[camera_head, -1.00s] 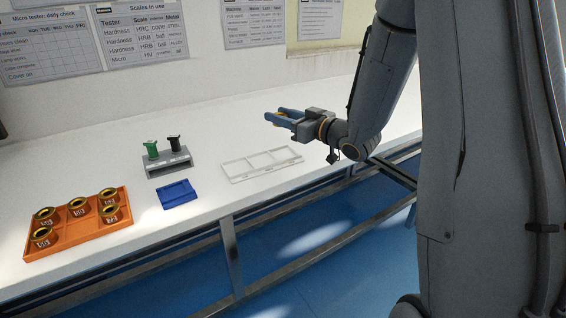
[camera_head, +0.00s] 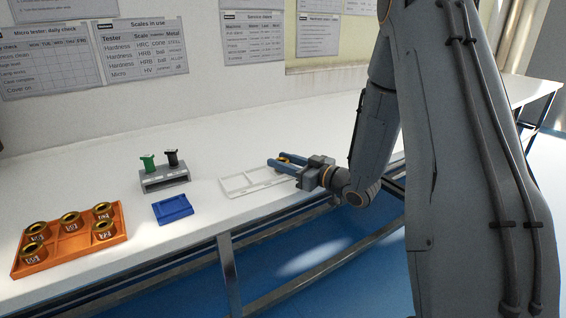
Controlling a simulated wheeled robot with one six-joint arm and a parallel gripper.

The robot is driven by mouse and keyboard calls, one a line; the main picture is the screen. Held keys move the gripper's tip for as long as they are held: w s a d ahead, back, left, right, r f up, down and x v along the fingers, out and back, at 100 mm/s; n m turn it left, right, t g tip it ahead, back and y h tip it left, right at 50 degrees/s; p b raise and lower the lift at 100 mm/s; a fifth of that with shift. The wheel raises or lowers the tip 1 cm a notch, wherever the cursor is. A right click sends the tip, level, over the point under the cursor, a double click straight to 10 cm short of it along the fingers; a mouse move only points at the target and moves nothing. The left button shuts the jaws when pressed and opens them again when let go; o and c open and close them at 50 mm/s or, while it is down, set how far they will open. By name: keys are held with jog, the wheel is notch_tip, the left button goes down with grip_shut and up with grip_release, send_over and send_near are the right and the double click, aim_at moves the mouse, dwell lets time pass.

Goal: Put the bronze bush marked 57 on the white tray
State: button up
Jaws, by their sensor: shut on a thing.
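I cannot tell whether the bush touches the tray. The finger and gripper body hide part of the tray's right compartment. No bush shows in the visible part of the tray.
An orange tray (camera_head: 72,246) at front left holds several bronze bushes with unreadable labels. A grey stand (camera_head: 165,178) with green and black handled pieces and a blue tray (camera_head: 172,208) lie between. The bench is clear behind the white tray.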

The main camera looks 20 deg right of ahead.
jog(key=shift+f, duration=0.1)
jog(key=o, duration=1.3)
jog(key=shift+c, duration=0.2)
jog(key=shift+r, duration=0.25)
jog(key=v, duration=1.2)
jog(key=shift+f, duration=0.15)
